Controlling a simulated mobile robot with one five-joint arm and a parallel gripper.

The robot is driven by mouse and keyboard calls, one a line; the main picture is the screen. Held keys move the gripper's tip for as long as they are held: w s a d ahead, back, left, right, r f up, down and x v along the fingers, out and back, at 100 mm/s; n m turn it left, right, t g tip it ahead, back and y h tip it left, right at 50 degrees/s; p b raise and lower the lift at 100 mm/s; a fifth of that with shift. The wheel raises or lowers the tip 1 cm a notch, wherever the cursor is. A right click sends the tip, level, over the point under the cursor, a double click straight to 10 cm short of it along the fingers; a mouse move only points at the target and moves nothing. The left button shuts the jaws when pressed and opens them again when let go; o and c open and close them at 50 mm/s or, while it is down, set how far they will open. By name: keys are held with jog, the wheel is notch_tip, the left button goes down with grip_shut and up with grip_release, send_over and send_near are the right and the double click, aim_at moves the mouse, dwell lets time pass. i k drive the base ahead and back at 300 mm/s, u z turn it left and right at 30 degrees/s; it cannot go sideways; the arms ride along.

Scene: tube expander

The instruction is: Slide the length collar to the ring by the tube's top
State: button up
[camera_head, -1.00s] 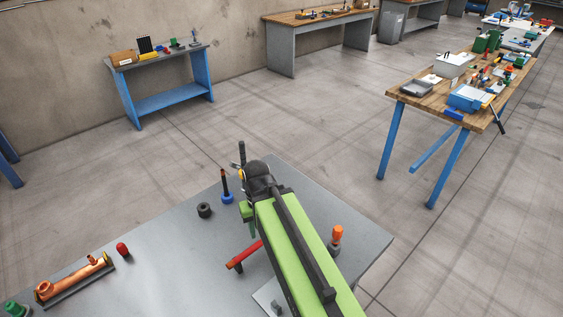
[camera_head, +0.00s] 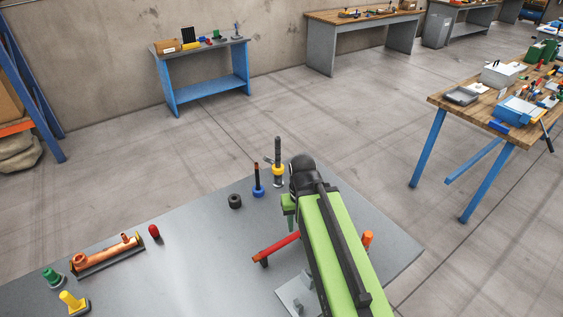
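A dark upright rod (camera_head: 277,150) stands at the table's far edge, with a yellow collar (camera_head: 278,169) around its lower part and a silvery piece below. Beside it on the left is a thinner dark rod with a reddish top in a blue base (camera_head: 258,191). I cannot tell for sure which of these collars is the length collar, or which part is the ring by the tube's top. My lime-green arm ends in a black head just right of the dark rod. A green piece, perhaps my gripper (camera_head: 289,206), hangs below it; its fingers cannot be made out.
The grey table (camera_head: 195,245) also holds a black ring-shaped piece (camera_head: 235,201), a red-handled piece (camera_head: 275,247), a copper pipe piece (camera_head: 108,248), a red cap (camera_head: 154,231), and green and yellow knobs.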

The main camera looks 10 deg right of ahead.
aim_at(277, 171)
jog(key=u, duration=4.4)
jog(key=i, duration=0.15)
jog(key=z, duration=1.8)
jog(key=k, duration=0.4)
jog(key=u, duration=1.95)
jog(key=k, duration=0.3)
jog(key=z, duration=2.05)
